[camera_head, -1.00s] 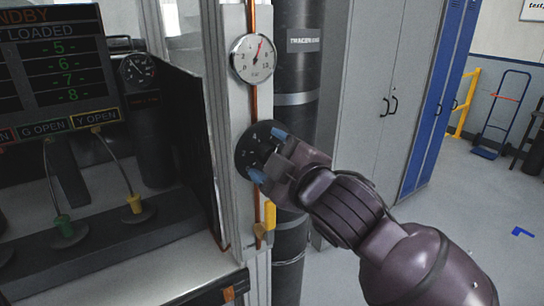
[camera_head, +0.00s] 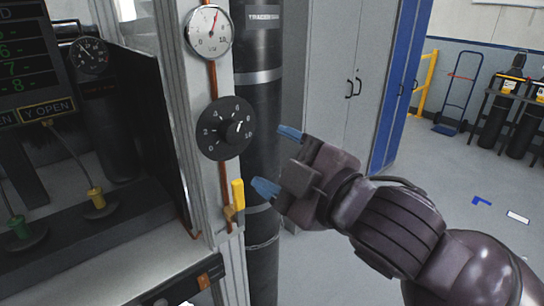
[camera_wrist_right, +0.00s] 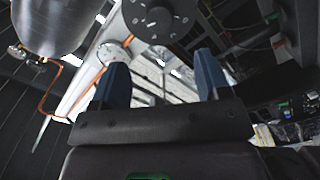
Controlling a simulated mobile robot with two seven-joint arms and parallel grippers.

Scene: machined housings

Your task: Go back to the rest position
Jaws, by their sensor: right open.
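My right gripper (camera_head: 278,161) is open and empty, its two blue fingertips spread apart. It is to the right of the black numbered dial (camera_head: 226,128) on the white post, with a gap between them. The dial's pointer knob is uncovered and points to the upper right, near 8. In the right wrist view the open fingers (camera_wrist_right: 160,80) have nothing between them, and the dial (camera_wrist_right: 160,20) shows beyond them at the top. My left gripper is not in view.
A round gauge (camera_head: 208,32) sits above the dial, and a yellow valve handle (camera_head: 238,195) is below it on a copper pipe. A dark cylinder (camera_head: 259,110) stands behind the post. Grey cabinets (camera_head: 330,70) are behind.

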